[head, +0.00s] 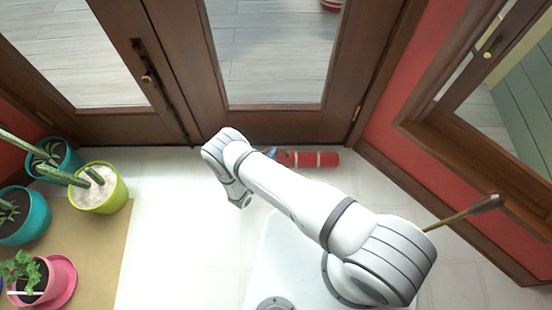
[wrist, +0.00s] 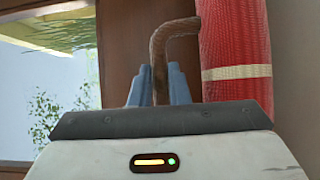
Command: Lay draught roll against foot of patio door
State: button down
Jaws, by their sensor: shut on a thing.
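The draught roll (head: 318,159) is red with pale bands. In the head view it lies on or just above the floor, along the foot of the brown patio door (head: 290,127); I cannot tell whether it touches. My arm hides its left part. My gripper (head: 272,154) is at its left end, partly hidden by the arm. In the wrist view, the blue fingers of my gripper (wrist: 161,82) are shut on a brown strap loop (wrist: 158,55) that bends over to the red roll (wrist: 236,45) at right.
Potted plants stand at the left: a lime pot (head: 101,196), teal pots (head: 24,222) and a pink pot (head: 58,281), by a tan mat (head: 95,255). A red wall (head: 385,130) with a window closes the right. White floor (head: 180,230) is clear between.

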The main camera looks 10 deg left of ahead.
notch_tip(320, 180, down, 2)
jog(key=shift+r, duration=0.1)
jog(key=c, duration=1.8)
grip_release()
jog(key=shift+f+b, duration=0.2)
jog(key=shift+b, duration=0.15)
jog(key=shift+c, duration=0.2)
jog(key=o, duration=0.5)
jog(key=shift+c, duration=0.2)
jog(key=shift+r, duration=0.1)
